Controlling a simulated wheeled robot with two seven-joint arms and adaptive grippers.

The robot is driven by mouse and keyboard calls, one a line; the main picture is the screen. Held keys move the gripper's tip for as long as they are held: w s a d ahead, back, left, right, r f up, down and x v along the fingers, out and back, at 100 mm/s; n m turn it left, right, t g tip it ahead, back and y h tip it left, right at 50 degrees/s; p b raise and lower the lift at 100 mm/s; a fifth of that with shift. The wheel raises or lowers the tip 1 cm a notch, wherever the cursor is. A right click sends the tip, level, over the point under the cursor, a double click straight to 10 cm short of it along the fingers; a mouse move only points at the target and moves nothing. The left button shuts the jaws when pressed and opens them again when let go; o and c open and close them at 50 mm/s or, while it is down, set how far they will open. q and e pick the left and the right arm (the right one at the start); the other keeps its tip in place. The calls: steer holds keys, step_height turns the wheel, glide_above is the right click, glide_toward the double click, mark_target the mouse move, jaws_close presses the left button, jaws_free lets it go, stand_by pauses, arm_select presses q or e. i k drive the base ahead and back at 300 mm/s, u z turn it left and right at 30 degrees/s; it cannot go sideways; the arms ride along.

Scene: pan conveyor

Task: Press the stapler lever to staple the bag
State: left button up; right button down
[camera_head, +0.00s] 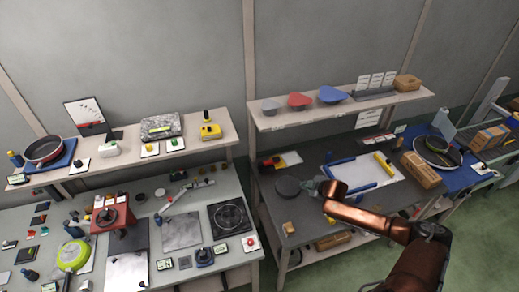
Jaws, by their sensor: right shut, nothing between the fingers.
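My right gripper (311,187) is shut and empty over the dark right-hand table, its tip beside a dark round disc (287,186). I cannot tell whether it touches the disc. My right arm comes in from the lower right. My left gripper is not in view. No stapler or bag can be made out for certain. On the left-hand table, a red stand (113,214) with a black top and a pale lever-like arm (176,194) beside a grey plate (181,231) are too small to identify.
The right table (276,216) holds a white sheet (362,172) with blue bars and a cardboard box (420,170). A raised shelf (335,112) behind carries coloured lids.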

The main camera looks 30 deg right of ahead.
mark_target(277, 160)
steer(key=i, duration=1.05)
steer(key=z, duration=0.05)
